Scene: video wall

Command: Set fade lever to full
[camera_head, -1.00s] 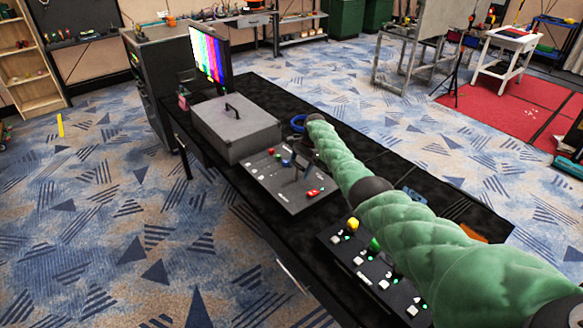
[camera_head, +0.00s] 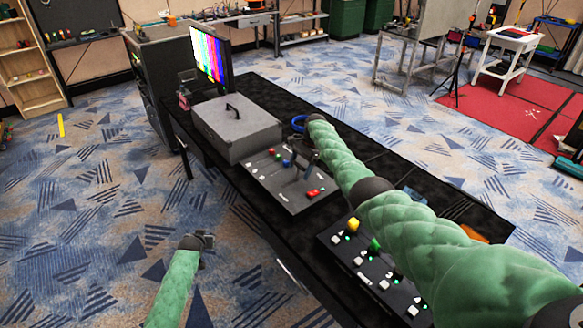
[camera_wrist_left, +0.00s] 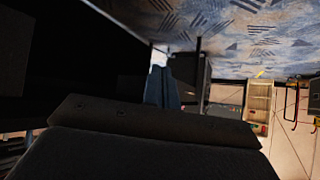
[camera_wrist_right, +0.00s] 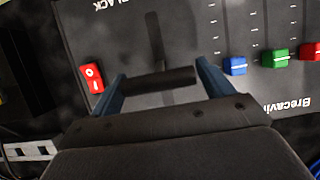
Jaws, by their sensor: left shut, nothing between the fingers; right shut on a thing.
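The fade lever, a black T-bar (camera_wrist_right: 160,80), stands on a grey control panel (camera_head: 279,192) on the black table. In the right wrist view its crossbar lies between the two blue fingers of my right gripper (camera_wrist_right: 160,86), which is shut on it. Its stem runs up to a slot beside the word "BLACK". In the head view my right gripper (camera_head: 303,160) is over the panel, partly hidden by its own arm. My left gripper (camera_head: 207,239) is over the floor in front of the table. Its fingers (camera_wrist_left: 163,88) are together and empty in the left wrist view.
A red rocker switch (camera_wrist_right: 92,90) is close beside the lever. Blue (camera_wrist_right: 235,65), green (camera_wrist_right: 274,57) and red (camera_wrist_right: 309,51) sliders are on its other side. A grey case (camera_head: 238,130) and a colour-bar screen (camera_head: 210,58) stand behind. A button panel (camera_head: 374,262) is nearer.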

